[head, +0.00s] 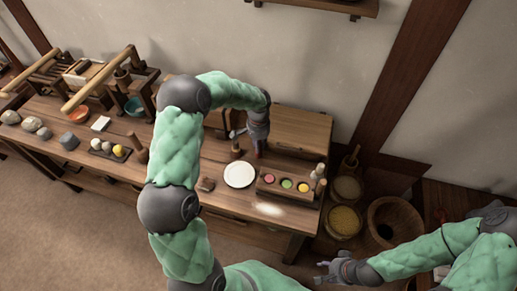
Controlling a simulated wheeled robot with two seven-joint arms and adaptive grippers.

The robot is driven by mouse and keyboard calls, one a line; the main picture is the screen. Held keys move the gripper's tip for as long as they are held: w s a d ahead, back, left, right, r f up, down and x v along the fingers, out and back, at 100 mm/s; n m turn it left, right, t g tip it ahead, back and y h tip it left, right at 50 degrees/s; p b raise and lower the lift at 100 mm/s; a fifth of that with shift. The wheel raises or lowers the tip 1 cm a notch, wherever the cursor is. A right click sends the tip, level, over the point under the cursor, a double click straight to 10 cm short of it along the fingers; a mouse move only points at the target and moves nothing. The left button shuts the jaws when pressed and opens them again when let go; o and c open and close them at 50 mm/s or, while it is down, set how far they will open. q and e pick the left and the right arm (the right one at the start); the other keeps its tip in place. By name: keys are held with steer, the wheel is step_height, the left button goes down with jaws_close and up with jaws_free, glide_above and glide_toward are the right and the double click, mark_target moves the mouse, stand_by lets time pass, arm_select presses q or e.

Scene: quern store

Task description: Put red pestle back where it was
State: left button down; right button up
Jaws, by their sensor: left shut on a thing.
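My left gripper (258,142) points down over the back of the wooden bench, behind the white plate (239,175). It is shut on a small reddish-brown thing, apparently the red pestle (259,152), whose lower end shows just under the fingers. The fingers cover the rest of it, and I cannot tell whether it touches the bench. A dark brown upright piece (236,147) stands just left of the gripper. My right gripper (322,272) is low at the right, away from the bench, and looks open and empty.
A wooden holder (267,189) with pink, green and yellow contents sits right of the plate. A wooden box (303,128) stands behind. A basket of yellow grain (344,222) and a large wooden bowl (393,221) stand right.

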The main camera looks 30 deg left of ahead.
arm_select(q)
steer(key=shift+f, duration=0.85)
steer(key=shift+f, duration=0.15)
steer(key=c, duration=1)
jaws_free()
steer(key=shift+c, duration=0.2)
step_height(320, 180, up, 12)
steer(key=p, duration=0.4)
steer(key=shift+r, duration=0.2)
